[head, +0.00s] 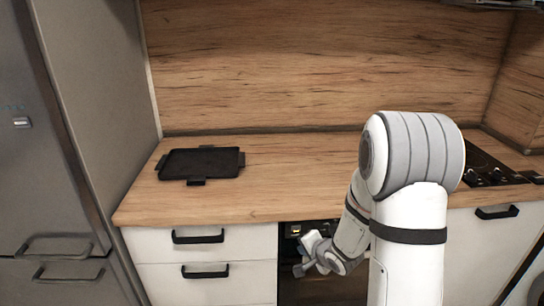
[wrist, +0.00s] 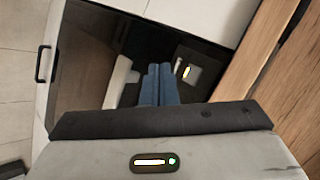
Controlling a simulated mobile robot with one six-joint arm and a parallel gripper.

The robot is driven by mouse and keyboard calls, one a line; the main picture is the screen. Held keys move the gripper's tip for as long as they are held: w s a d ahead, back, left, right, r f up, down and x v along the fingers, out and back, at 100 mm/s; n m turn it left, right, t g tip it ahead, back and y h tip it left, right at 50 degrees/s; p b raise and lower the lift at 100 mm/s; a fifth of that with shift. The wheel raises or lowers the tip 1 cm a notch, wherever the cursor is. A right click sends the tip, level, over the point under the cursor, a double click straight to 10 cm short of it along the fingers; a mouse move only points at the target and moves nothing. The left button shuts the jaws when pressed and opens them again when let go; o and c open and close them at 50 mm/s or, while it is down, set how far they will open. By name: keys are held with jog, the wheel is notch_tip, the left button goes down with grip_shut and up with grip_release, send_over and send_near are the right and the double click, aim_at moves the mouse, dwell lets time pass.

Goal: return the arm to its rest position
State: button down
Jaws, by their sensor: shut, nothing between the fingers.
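My gripper (head: 304,262) hangs low in front of the cabinet fronts in the head view, below the counter edge. In the wrist view my gripper's two blue-grey fingers (wrist: 158,84) lie side by side, shut with nothing between them. They point toward a dark glossy oven front (wrist: 105,50). My white arm bends down from the right of the head view and covers part of the counter and the cabinets behind it.
A black tray (head: 173,164) lies on the left of the wooden counter (head: 290,175). A black hob (head: 486,165) with knobs is at the right. White drawers (head: 200,257) with black handles sit below, and a grey fridge (head: 45,150) stands at the left. The middle counter is bare.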

jog(key=s+d+r+n+g+h+p, duration=0.1)
jog(key=s+d+r+n+h, duration=0.15)
jog(key=r, duration=0.35)
jog(key=s+d+r+n+g+h, duration=0.1)
jog(key=s+d+r+n+h, duration=0.1)
jog(key=s+r, duration=0.25)
jog(key=s+a+r+n+g, duration=0.1)
jog(key=s+r+n, duration=0.1)
jog(key=s, duration=0.4)
jog(key=s+a+r+n+g, duration=0.1)
jog(key=s+r+n+g, duration=0.1)
jog(key=s+r, duration=0.2)
jog(key=s+a+r+n+g+p, duration=0.1)
jog(key=s+r+n, duration=0.1)
jog(key=s, duration=0.6)
jog(key=shift+a+r+y, duration=0.35)
jog(key=shift+r+y, duration=0.1)
